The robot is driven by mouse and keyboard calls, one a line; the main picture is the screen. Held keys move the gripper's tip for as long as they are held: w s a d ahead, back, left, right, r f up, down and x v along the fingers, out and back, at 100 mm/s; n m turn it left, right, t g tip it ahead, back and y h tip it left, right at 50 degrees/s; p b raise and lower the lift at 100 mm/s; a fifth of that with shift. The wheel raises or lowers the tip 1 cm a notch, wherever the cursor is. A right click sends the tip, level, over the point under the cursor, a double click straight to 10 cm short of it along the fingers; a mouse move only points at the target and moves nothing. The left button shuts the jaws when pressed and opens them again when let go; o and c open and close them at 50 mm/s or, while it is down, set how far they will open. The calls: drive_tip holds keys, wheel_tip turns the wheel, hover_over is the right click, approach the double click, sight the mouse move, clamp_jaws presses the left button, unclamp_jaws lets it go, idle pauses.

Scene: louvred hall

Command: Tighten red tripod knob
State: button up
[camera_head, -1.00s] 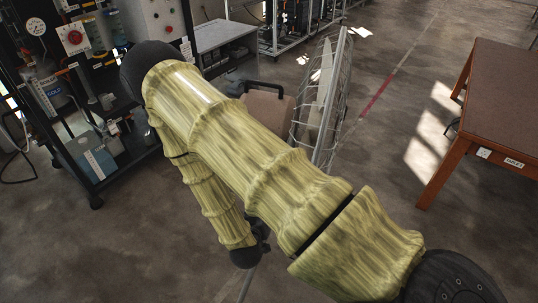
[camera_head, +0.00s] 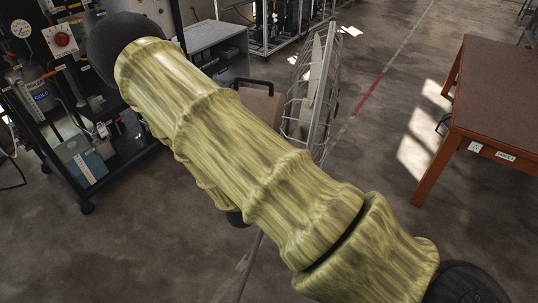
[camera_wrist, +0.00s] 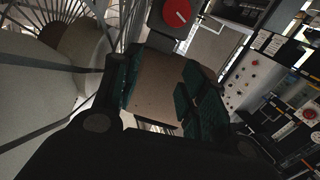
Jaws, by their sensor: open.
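In the wrist view a round red knob with a pale bar (camera_wrist: 178,13) sits on a dark grey block at the top edge, just beyond my fingertips; I take it for the tripod knob. My gripper (camera_wrist: 160,88) is open, with its green-padded fingers apart. A tan panel (camera_wrist: 155,90) shows between the fingers, and I cannot tell its distance. Nothing is visibly held. In the head view my arm hides the gripper and the knob. A thin grey leg (camera_head: 250,268), perhaps the tripod's, comes out below my arm.
A wire-caged fan (camera_head: 312,95) stands behind my arm beside a tan case (camera_head: 262,104). A dark rack with gauges (camera_head: 75,110) is at left, a grey bench (camera_head: 212,45) behind. A wooden table (camera_head: 495,90) stands right. Floor between fan and table is clear.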

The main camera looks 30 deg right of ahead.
drive_tip(key=shift+f+p, duration=1.15)
drive_tip(key=shift+f, duration=1.9)
drive_tip(key=p+x, duration=0.3)
drive_tip(key=x, duration=0.4)
drive_tip(key=shift+w+d+p, duration=0.15)
drive_tip(key=shift+d+p, duration=0.1)
drive_tip(key=shift+p, duration=0.05)
